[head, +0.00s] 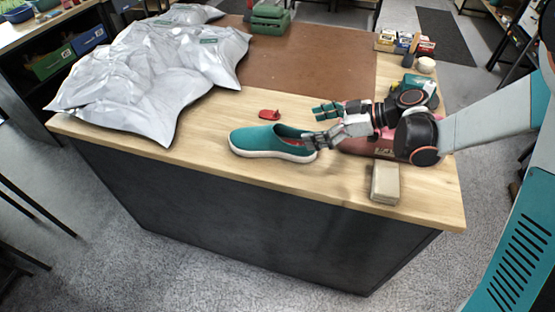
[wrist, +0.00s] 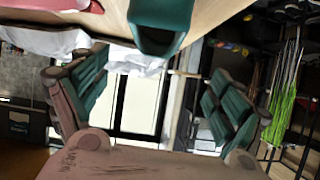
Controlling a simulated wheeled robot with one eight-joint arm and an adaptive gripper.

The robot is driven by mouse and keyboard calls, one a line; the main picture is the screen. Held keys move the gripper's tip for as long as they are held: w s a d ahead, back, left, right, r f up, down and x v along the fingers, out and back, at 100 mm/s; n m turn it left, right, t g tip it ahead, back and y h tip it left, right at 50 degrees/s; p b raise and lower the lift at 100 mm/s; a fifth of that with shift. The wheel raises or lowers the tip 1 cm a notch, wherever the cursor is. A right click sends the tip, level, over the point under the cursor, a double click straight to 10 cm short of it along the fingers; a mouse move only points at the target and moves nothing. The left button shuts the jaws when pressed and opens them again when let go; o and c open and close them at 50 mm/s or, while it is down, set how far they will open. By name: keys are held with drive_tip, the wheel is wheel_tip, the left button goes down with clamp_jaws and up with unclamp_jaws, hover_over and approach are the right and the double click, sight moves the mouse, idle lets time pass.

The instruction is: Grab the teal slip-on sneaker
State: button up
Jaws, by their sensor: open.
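The teal slip-on sneaker (head: 262,141) with a white sole stands upright on the wooden table near its front edge. Its toe points left and its opening is towards the right. My gripper (head: 312,125) is at the sneaker's heel end, with its teal-padded fingers spread and nothing held between them. One finger overlaps the heel in the head view; I cannot tell if it touches. In the wrist view the sneaker (wrist: 160,14) shows at the top, beyond the open fingers of my gripper (wrist: 157,65).
Silver bags (head: 150,75) cover the table's left side. A small red object (head: 269,114) lies behind the sneaker. A brown mat (head: 310,65) is bare in the middle.

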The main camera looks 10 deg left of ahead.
sight(272, 133)
drive_tip(key=b+x, duration=0.2)
drive_tip(key=x, duration=0.6)
drive_tip(key=shift+a, duration=0.2)
drive_tip(key=shift+w+b+x, duration=0.15)
drive_tip(key=shift+b+x, duration=0.45)
drive_tip(key=shift+x, duration=0.75)
drive_tip(key=shift+w+b+x, duration=0.1)
drive_tip(key=shift+b+x, duration=0.5)
drive_tip(key=shift+x, duration=0.75)
drive_tip(key=shift+d, duration=0.1)
drive_tip(key=c, duration=1.4)
